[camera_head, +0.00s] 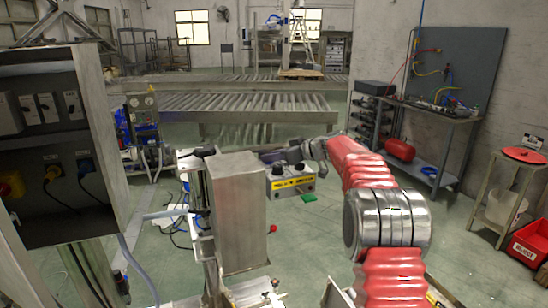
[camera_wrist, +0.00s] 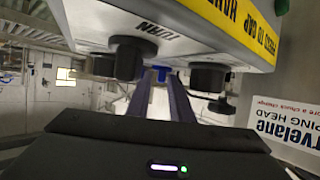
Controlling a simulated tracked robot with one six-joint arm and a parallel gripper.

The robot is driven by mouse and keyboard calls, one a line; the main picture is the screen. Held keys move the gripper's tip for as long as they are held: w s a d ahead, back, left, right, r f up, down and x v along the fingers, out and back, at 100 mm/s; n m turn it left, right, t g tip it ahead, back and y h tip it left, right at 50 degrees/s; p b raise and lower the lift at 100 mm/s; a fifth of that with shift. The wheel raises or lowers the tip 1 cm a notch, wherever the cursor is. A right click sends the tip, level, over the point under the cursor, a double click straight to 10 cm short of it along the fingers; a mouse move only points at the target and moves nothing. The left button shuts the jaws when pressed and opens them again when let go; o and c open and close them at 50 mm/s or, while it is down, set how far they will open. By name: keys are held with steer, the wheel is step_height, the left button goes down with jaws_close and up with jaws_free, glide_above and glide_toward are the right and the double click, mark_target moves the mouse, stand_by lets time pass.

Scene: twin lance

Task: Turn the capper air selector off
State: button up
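A grey control box (camera_head: 291,182) with a yellow label stands past the metal post in the head view. I cannot tell which knob is the capper air selector. My gripper (camera_wrist: 161,80) is open, its fingers apart between these knobs, clasping neither. A small blue piece (camera_wrist: 161,73) shows between the fingertips.
A metal post (camera_head: 237,205) stands left of the box. An open electrical cabinet (camera_head: 60,140) is at far left. A roller conveyor (camera_head: 235,105) crosses behind. A bench with a red tank (camera_head: 399,149) stands at right, and a red bin (camera_head: 530,243) sits at far right.

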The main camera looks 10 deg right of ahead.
steer(key=c, duration=0.4)
jaws_close()
steer(key=shift+d, duration=0.15)
steer(key=shift+m+t+h, duration=0.4)
steer(key=shift+m, duration=0.1)
steer(key=shift+s+a+m+t+h, duration=0.15)
steer(key=shift+a+m+t+h, duration=0.15)
steer(key=shift+m+t+h, duration=0.5)
steer(key=shift+a+m+t+h, duration=0.2)
steer(key=shift+m+t+h, duration=0.2)
steer(key=shift+m+h, duration=1.35)
steer(key=shift+h, duration=0.25)
steer(key=o, duration=0.6)
jaws_free()
